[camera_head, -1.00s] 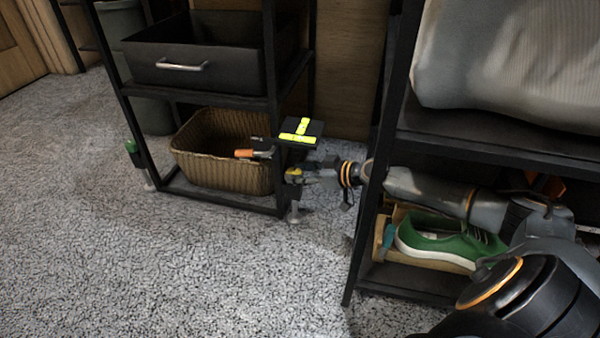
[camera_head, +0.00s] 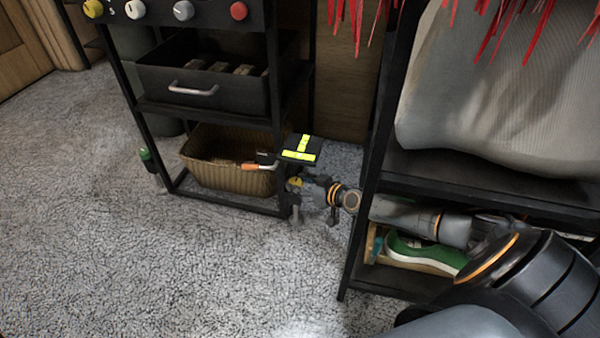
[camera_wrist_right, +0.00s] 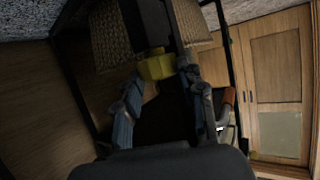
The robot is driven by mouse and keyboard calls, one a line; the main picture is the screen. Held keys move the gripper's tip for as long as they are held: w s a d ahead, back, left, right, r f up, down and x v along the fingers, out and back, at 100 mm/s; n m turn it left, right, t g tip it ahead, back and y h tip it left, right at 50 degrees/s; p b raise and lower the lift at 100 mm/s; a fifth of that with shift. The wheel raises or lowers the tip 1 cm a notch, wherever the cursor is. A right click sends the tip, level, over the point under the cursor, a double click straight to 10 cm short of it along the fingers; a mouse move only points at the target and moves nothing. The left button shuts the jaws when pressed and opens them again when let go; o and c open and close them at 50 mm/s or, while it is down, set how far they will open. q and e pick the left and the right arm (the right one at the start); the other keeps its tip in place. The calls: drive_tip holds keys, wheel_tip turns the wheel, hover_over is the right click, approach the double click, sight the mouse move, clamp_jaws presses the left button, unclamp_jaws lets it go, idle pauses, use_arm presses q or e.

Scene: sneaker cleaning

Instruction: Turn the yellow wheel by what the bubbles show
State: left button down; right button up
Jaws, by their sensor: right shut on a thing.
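The yellow wheel (camera_head: 294,184) is low on the near right post of the black metal rack, and it also shows in the right wrist view (camera_wrist_right: 156,66). My right gripper (camera_head: 301,187) is shut on it, with a finger on each side in the wrist view. Above it, a black level plate (camera_head: 289,153) carries two yellow-green bubble vials (camera_head: 300,156) set in a T shape. The bubbles are too small to make out. A green wheel (camera_head: 146,155) is on the rack's left post. My left gripper is not in view.
A wicker basket (camera_head: 225,180) stands on the rack's bottom shelf, near an orange-handled tool (camera_head: 258,166). A grey drawer (camera_head: 205,95) is above. Right of my arm, another rack holds a green shoe (camera_head: 425,252). The carpet in front is clear.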

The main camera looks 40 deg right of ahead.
drive_tip(key=shift+d, duration=0.15)
drive_tip(key=o, duration=1.2)
